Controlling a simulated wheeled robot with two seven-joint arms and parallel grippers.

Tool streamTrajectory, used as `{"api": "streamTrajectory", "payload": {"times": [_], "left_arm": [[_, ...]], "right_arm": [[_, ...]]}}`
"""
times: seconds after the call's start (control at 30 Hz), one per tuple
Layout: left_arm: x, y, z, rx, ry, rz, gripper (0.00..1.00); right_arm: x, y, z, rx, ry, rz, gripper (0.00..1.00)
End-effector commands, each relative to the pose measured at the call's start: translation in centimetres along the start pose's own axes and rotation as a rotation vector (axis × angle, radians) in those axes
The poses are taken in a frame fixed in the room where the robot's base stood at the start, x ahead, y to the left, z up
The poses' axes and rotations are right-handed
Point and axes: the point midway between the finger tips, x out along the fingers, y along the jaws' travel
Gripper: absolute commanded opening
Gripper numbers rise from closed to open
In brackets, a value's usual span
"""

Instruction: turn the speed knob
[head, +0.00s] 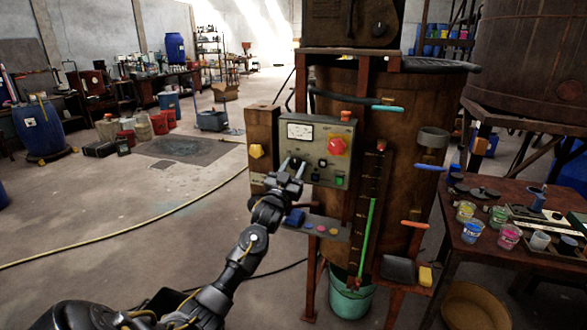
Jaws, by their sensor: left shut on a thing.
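A grey control panel (350,128) is mounted on the front of the rusty vat (410,130). It carries a white gauge (299,131), a large red knob (336,146), a small black knob (323,162) and a green button (340,180). My left gripper (292,166) is at the panel's lower left, its fingers shut on a small dark knob on the panel face. The fingers mostly hide this knob, and its pointer cannot be made out. My right gripper is not in view.
A yellow knob (256,151) sits on a brown box left of the panel. A shelf with coloured buttons (320,227) juts out below. A green level tube (368,235) and pipes with coloured handles are to the right. A table (468,262) with paint jars stands at right.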

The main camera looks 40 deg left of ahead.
Motion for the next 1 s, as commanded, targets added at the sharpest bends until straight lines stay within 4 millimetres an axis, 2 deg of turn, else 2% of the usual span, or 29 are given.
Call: {"api": "streamTrajectory", "payload": {"times": [0.27, 1.0], "left_arm": [[0.1, 0.1, -0.1, -0.093, 0.000, -0.038, 0.15], [0.1, 0.4, -0.3, -0.649, 0.001, -0.269, 0.15]], "right_arm": [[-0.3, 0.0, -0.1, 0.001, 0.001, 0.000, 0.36], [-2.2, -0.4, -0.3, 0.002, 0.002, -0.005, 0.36]]}}
